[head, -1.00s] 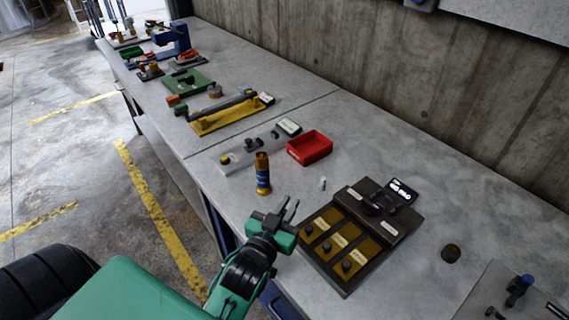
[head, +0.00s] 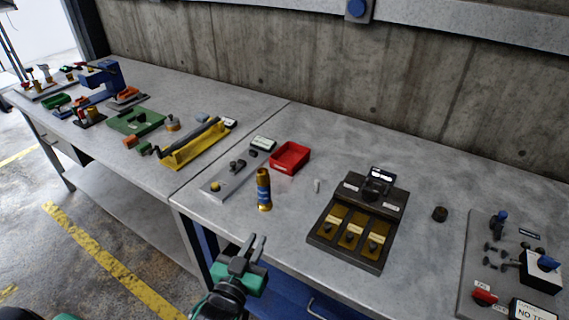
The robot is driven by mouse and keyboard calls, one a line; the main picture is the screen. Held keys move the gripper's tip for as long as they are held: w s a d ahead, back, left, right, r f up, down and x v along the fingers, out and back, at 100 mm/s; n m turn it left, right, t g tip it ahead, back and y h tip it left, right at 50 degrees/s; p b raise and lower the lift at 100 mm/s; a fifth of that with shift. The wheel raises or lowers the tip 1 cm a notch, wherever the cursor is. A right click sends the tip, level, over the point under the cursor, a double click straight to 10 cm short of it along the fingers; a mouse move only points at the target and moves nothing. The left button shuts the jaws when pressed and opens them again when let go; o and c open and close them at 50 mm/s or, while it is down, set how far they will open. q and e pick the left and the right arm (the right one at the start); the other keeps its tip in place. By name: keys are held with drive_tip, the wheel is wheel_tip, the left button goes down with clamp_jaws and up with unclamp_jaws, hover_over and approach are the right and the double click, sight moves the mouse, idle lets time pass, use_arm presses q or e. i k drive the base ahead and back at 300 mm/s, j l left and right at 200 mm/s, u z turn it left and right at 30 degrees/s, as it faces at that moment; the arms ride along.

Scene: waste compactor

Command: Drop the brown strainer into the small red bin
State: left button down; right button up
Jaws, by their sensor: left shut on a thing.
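The small red bin (head: 289,158) stands open on the grey bench, left of the dark device with three yellow panels. My left gripper (head: 252,246) is at the bench's front edge, below the bin in the picture. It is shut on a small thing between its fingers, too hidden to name. My right gripper is not in view.
A blue-and-gold cylinder (head: 264,189) stands upright between my left gripper and the bin. The dark device (head: 358,219) is to the right, a grey control panel (head: 480,240) farther right. A yellow tray (head: 195,146) lies left.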

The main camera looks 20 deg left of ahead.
sight(286, 161)
drive_tip(key=j+z, duration=0.35)
drive_tip(key=j, duration=0.7)
drive_tip(key=j+z, duration=0.35)
drive_tip(key=j, duration=0.7)
